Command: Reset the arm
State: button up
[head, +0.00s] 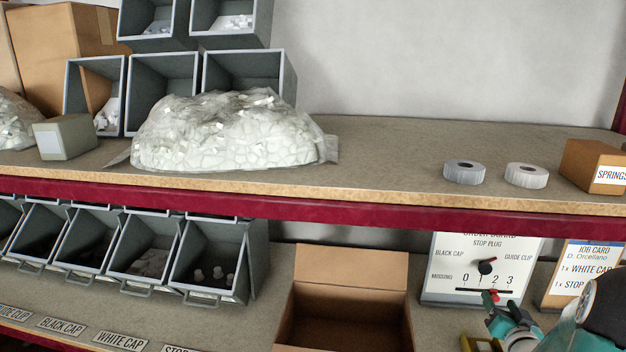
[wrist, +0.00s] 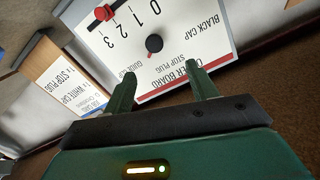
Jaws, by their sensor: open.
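My gripper (wrist: 161,82) is open, with its two green fingers apart and nothing between them. In the wrist view it points at the white order board (wrist: 190,22), which appears upside down. The board bears a black knob (wrist: 154,44) and a red slider (wrist: 104,13) on a scale from 0 to 3. In the head view my gripper (head: 492,309) is at the lower right, in front of the board's (head: 450,255) lower edge, partly cut off. The knob (head: 487,267) shows there above the scale; I cannot tell whether the gripper touches the board.
A job card (head: 572,262) stands right of the board. An open cardboard box (head: 350,270) stands to its left, then grey bins (head: 210,265). The upper shelf edge (head: 330,216) runs above. It carries a bag of white parts (head: 230,135), two rolls (head: 464,173) and a springs box (head: 590,165).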

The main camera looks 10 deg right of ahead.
jog(key=s+a+r+n+g, duration=0.1)
jog(key=a+r+g, duration=0.3)
jog(key=a, duration=0.5)
jog(key=s+a+r+n+g, duration=0.1)
jog(key=a+r+n+g, duration=0.1)
jog(key=a+r, duration=0.65)
jog(key=s+a+n+g+y, duration=0.4)
jog(key=s+a+g+y, duration=0.1)
jog(key=s+a, duration=1.4)
jog(key=shift+s+a, duration=0.35)
jog(key=shift+a, duration=0.45)
jog(key=shift+f, duration=0.1)
